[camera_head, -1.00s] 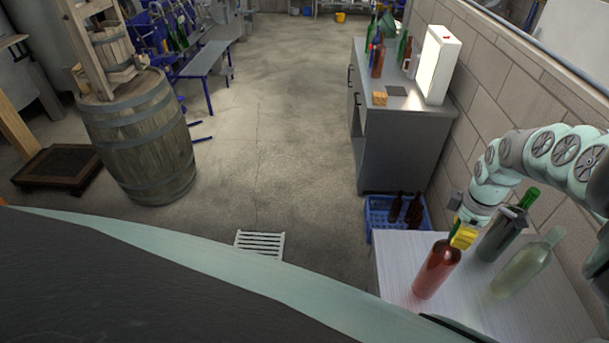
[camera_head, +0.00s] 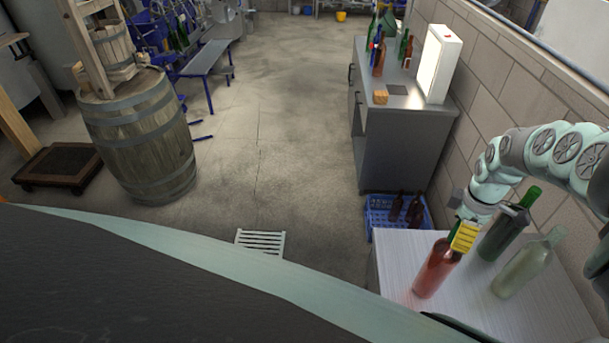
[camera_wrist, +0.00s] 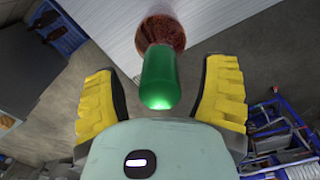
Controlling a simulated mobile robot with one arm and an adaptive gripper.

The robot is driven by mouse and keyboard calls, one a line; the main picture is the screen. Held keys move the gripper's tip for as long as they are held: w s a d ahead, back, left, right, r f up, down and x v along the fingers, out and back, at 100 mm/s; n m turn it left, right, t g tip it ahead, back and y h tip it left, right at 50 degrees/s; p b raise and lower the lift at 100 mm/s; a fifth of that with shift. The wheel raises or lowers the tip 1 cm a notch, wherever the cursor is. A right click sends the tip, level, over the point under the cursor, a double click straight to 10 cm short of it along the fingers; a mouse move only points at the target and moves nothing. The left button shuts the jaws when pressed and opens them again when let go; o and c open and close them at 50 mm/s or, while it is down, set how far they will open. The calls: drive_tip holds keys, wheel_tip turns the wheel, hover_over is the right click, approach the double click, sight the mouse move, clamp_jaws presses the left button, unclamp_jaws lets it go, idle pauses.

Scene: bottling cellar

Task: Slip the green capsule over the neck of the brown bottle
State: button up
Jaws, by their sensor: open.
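The brown bottle (camera_head: 434,273), reddish in this light, stands upright on the pale table at the lower right. In the wrist view its shoulder (camera_wrist: 160,33) shows beyond the green capsule (camera_wrist: 160,78). The capsule sits in line with the bottle and covers its neck; how far down it is seated I cannot tell exactly. My gripper (camera_wrist: 161,98) is open, with its yellow fingers on either side of the capsule and a gap on both sides.
A dark green bottle (camera_head: 503,232) and a pale clear bottle (camera_head: 527,265) stand close to the right on the table (camera_head: 400,250). A blue crate (camera_head: 380,218) with dark bottles is on the floor behind. A block wall (camera_head: 500,95) runs along the right.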

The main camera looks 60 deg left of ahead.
wheel_tip(320, 180, up, 5)
drive_tip(key=shift+w+d+f, duration=0.1)
drive_tip(key=shift+d, duration=0.05)
drive_tip(key=shift+r, duration=1.2)
